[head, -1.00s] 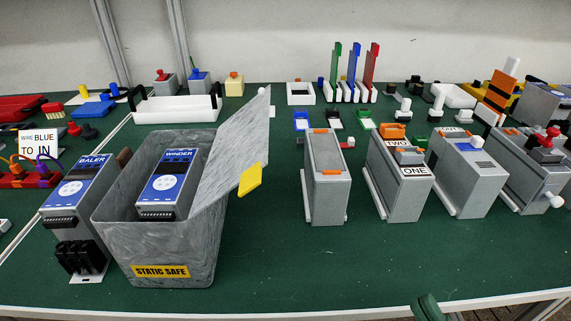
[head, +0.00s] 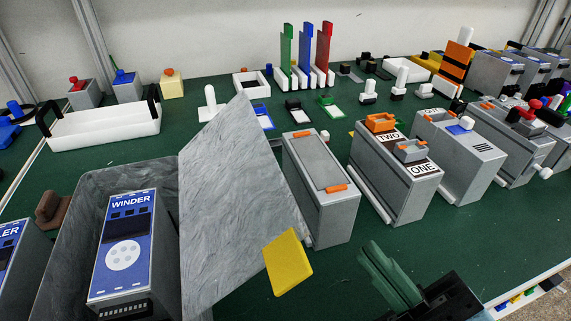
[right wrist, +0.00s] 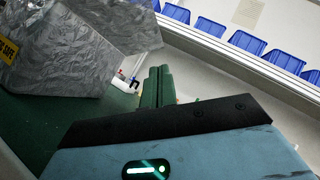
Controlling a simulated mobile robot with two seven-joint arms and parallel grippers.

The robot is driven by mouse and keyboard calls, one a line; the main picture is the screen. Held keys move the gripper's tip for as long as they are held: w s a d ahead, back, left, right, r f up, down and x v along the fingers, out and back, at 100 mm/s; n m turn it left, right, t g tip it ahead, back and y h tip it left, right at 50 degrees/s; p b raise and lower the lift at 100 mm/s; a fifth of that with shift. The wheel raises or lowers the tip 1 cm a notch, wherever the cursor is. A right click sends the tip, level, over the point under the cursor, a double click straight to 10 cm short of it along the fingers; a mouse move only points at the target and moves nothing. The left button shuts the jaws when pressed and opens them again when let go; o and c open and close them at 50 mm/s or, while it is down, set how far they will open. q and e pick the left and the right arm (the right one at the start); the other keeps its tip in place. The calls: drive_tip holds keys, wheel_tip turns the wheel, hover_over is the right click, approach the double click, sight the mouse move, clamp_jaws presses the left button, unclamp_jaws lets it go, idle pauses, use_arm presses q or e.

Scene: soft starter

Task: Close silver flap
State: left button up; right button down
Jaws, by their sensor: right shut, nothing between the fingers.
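The silver-grey marbled flap (head: 235,205) stands open, tilted up on the right side of the grey box (head: 70,225). A yellow tab (head: 287,262) sticks out from the flap's lower right edge. The box is open at the top, and a blue-faced WINDER unit (head: 125,250) stands inside it. My right gripper (head: 374,252), with green fingers, is shut and empty, to the right of the yellow tab and apart from it. In the right wrist view its fingers (right wrist: 158,86) are together, right of the marbled box (right wrist: 65,45). My left gripper is not in view.
A grey case with orange clips (head: 320,185) stands just right of the flap, and the TWO/ONE case (head: 395,180) beyond it. A white tray (head: 105,125) lies behind the box. Green table is bare between the yellow tab and my right gripper.

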drive_tip(key=p, duration=0.9)
approach(265, 139)
drive_tip(key=shift+w+f+x, duration=0.1)
drive_tip(key=shift+f+x, duration=0.05)
drive_tip(key=shift+x, duration=1.35)
drive_tip(key=shift+w+f+x, duration=0.1)
drive_tip(key=shift+w+x, duration=0.05)
drive_tip(key=shift+x, duration=1.3)
